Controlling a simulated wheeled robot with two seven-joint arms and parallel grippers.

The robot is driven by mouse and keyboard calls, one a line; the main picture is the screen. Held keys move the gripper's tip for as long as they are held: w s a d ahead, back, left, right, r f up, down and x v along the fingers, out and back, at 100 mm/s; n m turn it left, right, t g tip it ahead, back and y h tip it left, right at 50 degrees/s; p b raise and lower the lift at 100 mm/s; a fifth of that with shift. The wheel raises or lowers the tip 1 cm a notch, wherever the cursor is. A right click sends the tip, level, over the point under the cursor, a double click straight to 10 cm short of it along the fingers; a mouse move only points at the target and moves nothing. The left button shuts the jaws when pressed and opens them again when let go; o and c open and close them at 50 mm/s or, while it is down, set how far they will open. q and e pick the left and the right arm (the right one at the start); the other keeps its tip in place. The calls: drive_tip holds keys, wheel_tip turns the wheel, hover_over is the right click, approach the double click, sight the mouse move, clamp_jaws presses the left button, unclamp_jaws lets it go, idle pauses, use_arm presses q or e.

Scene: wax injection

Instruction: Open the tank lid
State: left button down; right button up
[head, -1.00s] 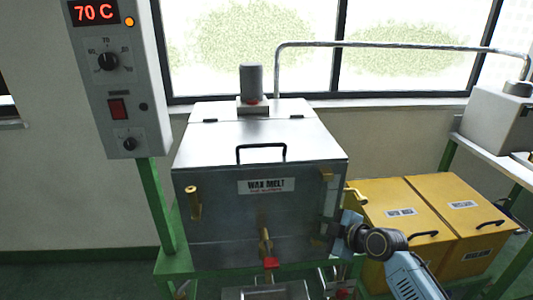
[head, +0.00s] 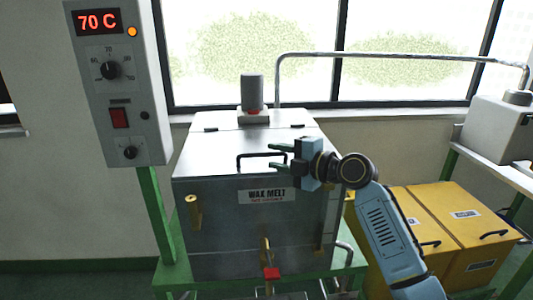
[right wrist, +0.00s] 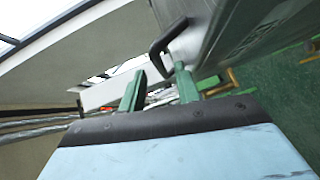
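The wax melt tank (head: 250,235) is a grey metal box with a closed, flat lid (head: 215,148) on top. A black lid handle (head: 246,157) stands near the lid's front edge and also shows in the right wrist view (right wrist: 160,46). My right gripper (head: 274,157) is at the handle's right end, fingers pointing left. In the right wrist view its two green fingers (right wrist: 160,88) are spread apart, with the handle's end just beyond the fingertips. I cannot tell whether they touch it. My left gripper is not in view.
A control box (head: 117,80) reading 70 C stands at the left on a green post. A grey cylinder (head: 252,95) rises behind the lid, near a metal pipe (head: 400,55). Yellow boxes (head: 462,225) stand at the right. A red-handled tap (head: 271,273) is at the tank's front.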

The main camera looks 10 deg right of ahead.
sight(269, 155)
drive_tip(key=shift+x, duration=1.95)
clamp_jaws()
